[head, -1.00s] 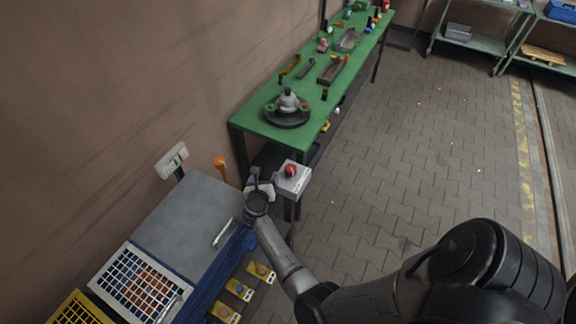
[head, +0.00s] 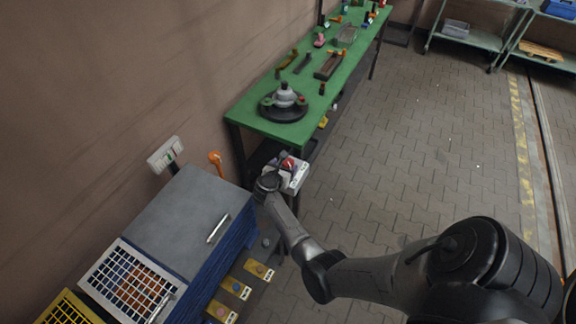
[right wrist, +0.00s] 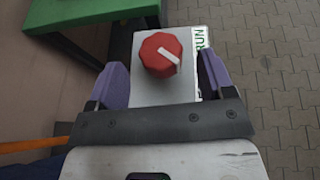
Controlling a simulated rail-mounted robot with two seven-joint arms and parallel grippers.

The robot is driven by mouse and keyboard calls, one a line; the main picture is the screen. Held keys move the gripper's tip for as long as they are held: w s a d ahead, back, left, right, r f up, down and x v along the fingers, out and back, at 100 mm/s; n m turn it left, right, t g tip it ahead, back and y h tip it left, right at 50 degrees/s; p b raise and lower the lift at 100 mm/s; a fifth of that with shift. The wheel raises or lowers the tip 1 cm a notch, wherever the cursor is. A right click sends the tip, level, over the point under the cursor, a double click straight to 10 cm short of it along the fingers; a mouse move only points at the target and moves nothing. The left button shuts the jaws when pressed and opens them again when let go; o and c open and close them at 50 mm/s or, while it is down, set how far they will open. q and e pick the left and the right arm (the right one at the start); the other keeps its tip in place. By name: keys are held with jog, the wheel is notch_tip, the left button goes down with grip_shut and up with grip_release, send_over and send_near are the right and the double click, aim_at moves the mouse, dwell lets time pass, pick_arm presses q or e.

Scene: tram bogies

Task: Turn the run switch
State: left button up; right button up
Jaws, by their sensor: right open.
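The run switch is a red knob (right wrist: 160,54) with a white pointer bar, on a light grey box (right wrist: 148,88) with a green "RUN" label (right wrist: 201,45) at its right side in the right wrist view. The bar points toward the lower right, below the label. My right gripper (right wrist: 165,72) is open, with one purple finger on each side of the knob and visible gaps to it. In the head view the right gripper (head: 280,169) is over the box and partly hides the knob (head: 287,164). My left gripper is not in view.
A green workbench (head: 245,112) with a round dark fixture (head: 284,105) stands behind the box. A grey-topped blue cabinet (head: 185,222) and white grid tray (head: 128,283) are at the left. An orange handle (head: 215,158) stands by the wall. The paved floor at right is clear.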

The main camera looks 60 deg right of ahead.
aim_at(287, 163)
jog(key=shift+b+x, duration=0.8)
jog(key=shift+x, duration=1.4)
